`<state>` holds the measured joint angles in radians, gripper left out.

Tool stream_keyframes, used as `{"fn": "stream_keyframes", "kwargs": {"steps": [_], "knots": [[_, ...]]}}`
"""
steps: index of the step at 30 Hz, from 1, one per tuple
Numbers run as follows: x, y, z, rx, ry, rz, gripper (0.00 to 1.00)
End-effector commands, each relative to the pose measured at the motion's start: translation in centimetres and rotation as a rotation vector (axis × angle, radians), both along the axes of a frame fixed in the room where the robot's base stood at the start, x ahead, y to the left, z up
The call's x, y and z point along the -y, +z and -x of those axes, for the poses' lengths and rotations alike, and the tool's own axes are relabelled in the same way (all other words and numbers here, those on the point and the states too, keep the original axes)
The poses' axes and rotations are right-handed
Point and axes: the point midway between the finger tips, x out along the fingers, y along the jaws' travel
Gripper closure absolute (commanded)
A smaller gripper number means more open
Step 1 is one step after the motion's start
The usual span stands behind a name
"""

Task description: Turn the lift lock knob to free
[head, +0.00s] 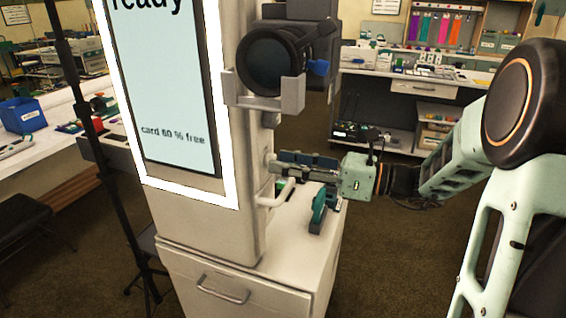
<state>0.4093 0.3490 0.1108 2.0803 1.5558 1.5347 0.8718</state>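A pale column (252,225) with a lit screen stands on a low cabinet. A small grey knob-like part (268,162) sticks out of the column's right side, below the camera mount; I take it for the lift lock knob. My gripper (280,162) reaches in from the right, level with this part, its fingertips at or very near it. The fingers overlap in this view, so their gap and any grip on the part cannot be told. No lock or free marking is readable.
A black camera (275,62) on a grey bracket sits just above my gripper. A pale bar handle (277,194) and a green-and-dark object (319,212) are just below it. A black stand pole (98,135) is at the left. Dark floor lies open at the lower right.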

Motion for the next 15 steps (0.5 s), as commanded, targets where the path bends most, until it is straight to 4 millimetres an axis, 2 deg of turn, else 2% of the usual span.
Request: {"fn": "stream_keyframes", "kwargs": {"steps": [4, 12, 15], "knots": [[-0.97, 0.01, -0.23, 0.000, 0.002, 0.000, 0.61], [-1.06, 0.02, -0.31, 0.001, 0.001, 0.001, 0.61], [-1.05, 0.02, -0.30, 0.001, 0.001, 0.001, 0.71]]}}
